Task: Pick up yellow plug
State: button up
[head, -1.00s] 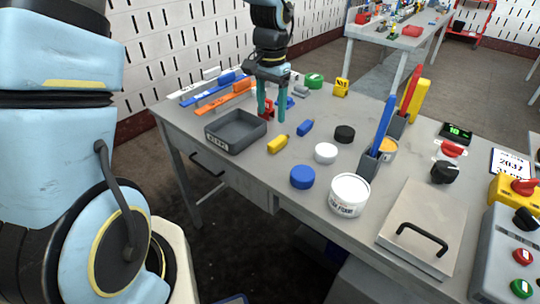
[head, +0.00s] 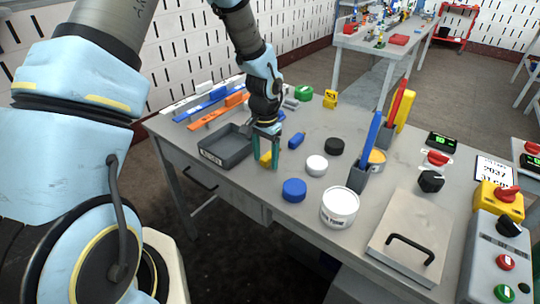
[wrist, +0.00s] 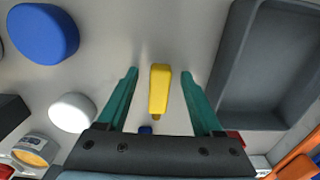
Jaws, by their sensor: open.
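The yellow plug (wrist: 159,88) lies on the table and shows between the two teal fingers of my gripper (wrist: 160,76) in the wrist view. The fingers stand apart with a gap on each side of the plug. In the head view the plug (head: 266,159) is partly hidden by the fingers of my gripper (head: 267,163), which point down at the table beside the grey tray. I cannot tell the exact height of the fingertips above the table.
The grey tray (head: 206,155) is just left of the gripper. A blue plug (head: 296,141), a white lid (head: 316,165), a blue lid (head: 293,190) and a white tub (head: 339,208) stand to the right. The table front near the plug is clear.

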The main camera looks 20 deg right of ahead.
grip_shut()
dwell(0.5)
